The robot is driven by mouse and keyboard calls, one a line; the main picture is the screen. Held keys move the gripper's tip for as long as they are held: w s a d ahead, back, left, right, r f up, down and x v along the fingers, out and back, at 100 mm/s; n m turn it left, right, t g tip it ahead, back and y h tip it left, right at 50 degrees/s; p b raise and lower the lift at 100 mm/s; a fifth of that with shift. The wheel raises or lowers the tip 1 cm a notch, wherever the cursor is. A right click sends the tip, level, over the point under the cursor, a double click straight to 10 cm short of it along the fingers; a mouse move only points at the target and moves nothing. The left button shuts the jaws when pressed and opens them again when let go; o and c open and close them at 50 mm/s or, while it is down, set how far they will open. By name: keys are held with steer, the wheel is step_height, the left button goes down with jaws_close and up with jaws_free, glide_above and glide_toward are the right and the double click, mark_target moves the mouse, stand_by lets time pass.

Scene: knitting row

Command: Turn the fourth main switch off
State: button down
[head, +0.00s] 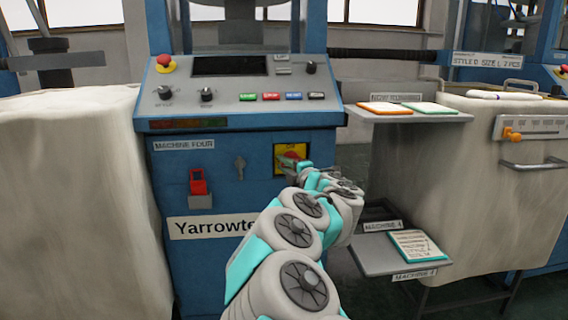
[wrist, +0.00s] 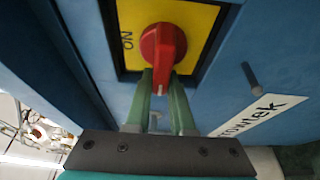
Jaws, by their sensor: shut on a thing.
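The main switch is a red rotary knob (wrist: 163,46) on a yellow plate (wrist: 200,20) with a dark surround, set in the blue front of the machine labelled MACHINE FOUR (head: 184,145). My gripper (wrist: 162,74) is shut on the red knob, its two green fingers at the knob's near end. The word ON shows on the plate left of the knob. In the head view the yellow plate (head: 284,150) is partly hidden behind my gripper (head: 298,166), and the knob shows only in part. No OFF mark is visible.
A red lockout-like piece (head: 198,184) and a key-shaped mark (head: 240,167) are on the panel to the left. A shelf (head: 440,115) with cards juts out at right, above a lower tray (head: 375,262). Pale fabric (head: 65,200) hangs at left.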

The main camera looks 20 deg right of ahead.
steer(key=shift+f, duration=0.1)
steer(key=c, duration=0.8)
jaws_free()
steer(key=shift+s+d, duration=0.2)
steer(key=shift+s, duration=1.75)
steer(key=shift+s+d, duration=0.2)
steer(key=shift+s, duration=1.75)
